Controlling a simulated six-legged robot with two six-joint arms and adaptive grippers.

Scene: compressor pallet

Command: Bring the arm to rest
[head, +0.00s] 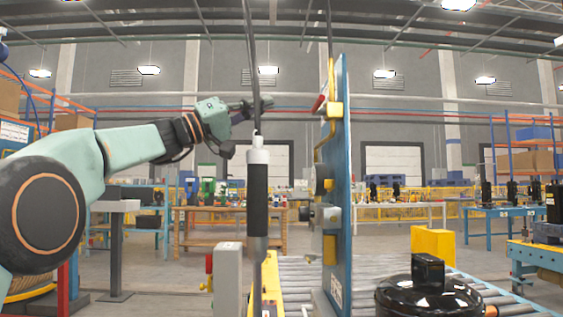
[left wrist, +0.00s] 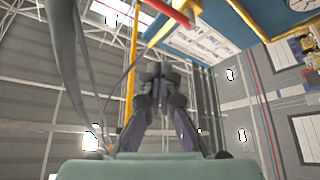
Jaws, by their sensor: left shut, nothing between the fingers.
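My left arm comes in from the left in the head view, raised and reaching right. My right gripper is not in view.
A tall blue panel (head: 341,200) with yellow pipe and a red handle (head: 318,104) stands right of the gripper. A black compressor (head: 428,296) sits low at the right by a roller conveyor (head: 380,273). Workbenches (head: 230,211) stand behind. Open air lies above the arm.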

